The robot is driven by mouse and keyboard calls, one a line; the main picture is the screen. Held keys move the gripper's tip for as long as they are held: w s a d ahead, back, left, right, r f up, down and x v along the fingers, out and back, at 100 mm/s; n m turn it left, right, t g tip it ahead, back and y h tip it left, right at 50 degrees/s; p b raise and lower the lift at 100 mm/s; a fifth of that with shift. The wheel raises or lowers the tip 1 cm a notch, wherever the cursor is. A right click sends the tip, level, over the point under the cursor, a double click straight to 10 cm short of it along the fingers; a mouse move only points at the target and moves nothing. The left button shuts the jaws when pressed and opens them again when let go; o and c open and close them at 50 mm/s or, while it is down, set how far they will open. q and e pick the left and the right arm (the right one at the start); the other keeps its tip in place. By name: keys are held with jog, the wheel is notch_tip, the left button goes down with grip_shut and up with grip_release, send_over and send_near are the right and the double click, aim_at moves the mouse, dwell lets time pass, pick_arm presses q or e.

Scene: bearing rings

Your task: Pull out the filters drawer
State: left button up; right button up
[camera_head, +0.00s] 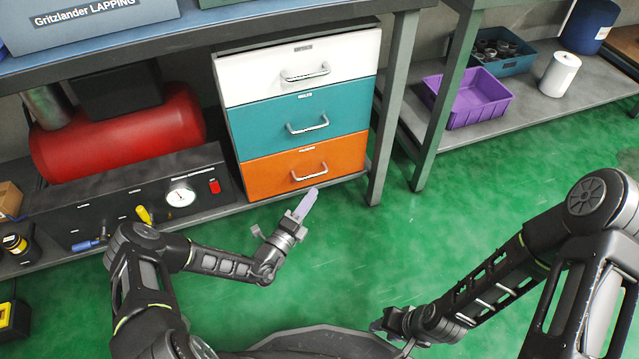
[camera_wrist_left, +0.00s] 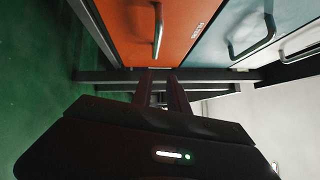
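A cabinet with three shut drawers stands under the bench: white on top (camera_head: 300,75), teal in the middle (camera_head: 285,125), orange at the bottom (camera_head: 275,178). The orange drawer's handle (camera_head: 310,172) also shows in the left wrist view (camera_wrist_left: 158,30). My left gripper (camera_head: 308,200) is just in front of and below that handle, apart from it. In the left wrist view its two fingers (camera_wrist_left: 162,85) have a gap between them, with nothing held. My right gripper (camera_head: 388,322) is low by my base; its fingers are unclear.
Left of the cabinet are a red tank (camera_head: 120,135) and a black gauge panel (camera_head: 130,205). A grey bench leg (camera_head: 395,110) stands right of the drawers. A purple bin (camera_head: 470,98) sits on the right shelf. The green floor (camera_head: 400,235) before the cabinet is clear.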

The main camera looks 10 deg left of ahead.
aim_at(314, 176)
pick_arm(q)
jog(key=a+n+y, duration=0.1)
jog(key=w+a+f, duration=0.1)
jog(key=shift+w+a+n+t+y, duration=0.2)
jog(key=shift+a+n+t+y, duration=0.15)
jog(key=shift+n+t+y, duration=0.05)
pick_arm(e)
jog(key=shift+w+d+f, duration=0.1)
jog(key=shift+w+f, duration=0.3)
jog(key=shift+f, duration=0.1)
